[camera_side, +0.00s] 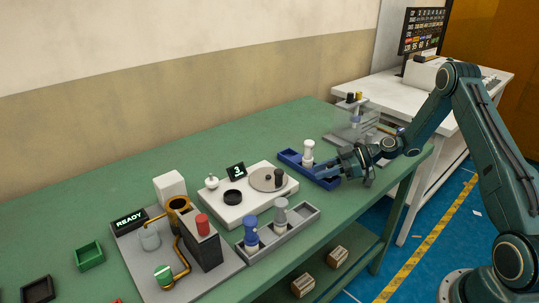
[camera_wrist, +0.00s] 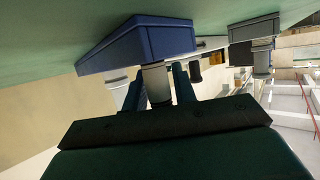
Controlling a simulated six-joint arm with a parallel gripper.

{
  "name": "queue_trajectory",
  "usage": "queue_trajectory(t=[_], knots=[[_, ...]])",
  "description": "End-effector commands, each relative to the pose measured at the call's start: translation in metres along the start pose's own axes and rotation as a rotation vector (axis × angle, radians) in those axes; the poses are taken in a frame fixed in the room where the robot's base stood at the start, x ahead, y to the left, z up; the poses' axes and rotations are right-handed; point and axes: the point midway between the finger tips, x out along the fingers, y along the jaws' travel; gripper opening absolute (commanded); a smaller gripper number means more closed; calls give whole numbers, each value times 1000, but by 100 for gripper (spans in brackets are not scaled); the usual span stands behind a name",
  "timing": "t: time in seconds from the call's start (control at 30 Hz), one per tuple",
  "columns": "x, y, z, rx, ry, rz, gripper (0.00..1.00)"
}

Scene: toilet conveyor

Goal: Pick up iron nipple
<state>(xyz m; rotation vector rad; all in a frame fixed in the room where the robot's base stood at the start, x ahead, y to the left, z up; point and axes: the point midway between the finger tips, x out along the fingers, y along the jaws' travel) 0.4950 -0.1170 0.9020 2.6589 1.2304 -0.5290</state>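My gripper (camera_side: 328,169) is at the right end of a blue tray (camera_side: 291,158) on the green table. In the wrist view, which is upside down, its two fingers (camera_wrist: 161,88) stand either side of a grey cylindrical piece (camera_wrist: 156,82) at the blue tray (camera_wrist: 150,42). I cannot tell whether the fingers touch it, or for certain that it is the iron nipple. The side view hides this piece behind the gripper. A white-capped bottle (camera_side: 308,150) stands in the tray beside it, probably the pale cylinder (camera_wrist: 119,92) in the wrist view.
A grey tray (camera_side: 303,225) holds a blue bottle (camera_side: 251,230) and a grey bottle (camera_side: 281,212). A white device (camera_side: 233,214) with a round plate stands left of the blue tray. A clear-walled stand (camera_side: 351,128) is close behind my gripper. The table's back is clear.

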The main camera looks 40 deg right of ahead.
Motion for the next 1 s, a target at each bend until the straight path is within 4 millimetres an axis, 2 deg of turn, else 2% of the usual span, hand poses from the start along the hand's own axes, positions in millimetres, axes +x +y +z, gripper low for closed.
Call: queue_trajectory(t=[0.03, 0.1, 0.13, 0.47, 0.67, 0.87, 1.0], knots=[[0, 0, 0, 0, 0, 0, 17], [0, 0, 0, 0, 0, 0, 3], [0, 0, 0, 0, 0, 0, 0], [0, 0, -1, -1, 0, 0, 0], [-3, 0, -8, -2, 1, 0, 0], [-11, 0, -26, -3, 1, 0, 0], [-20, 0, -47, -5, 1, 1, 0]])
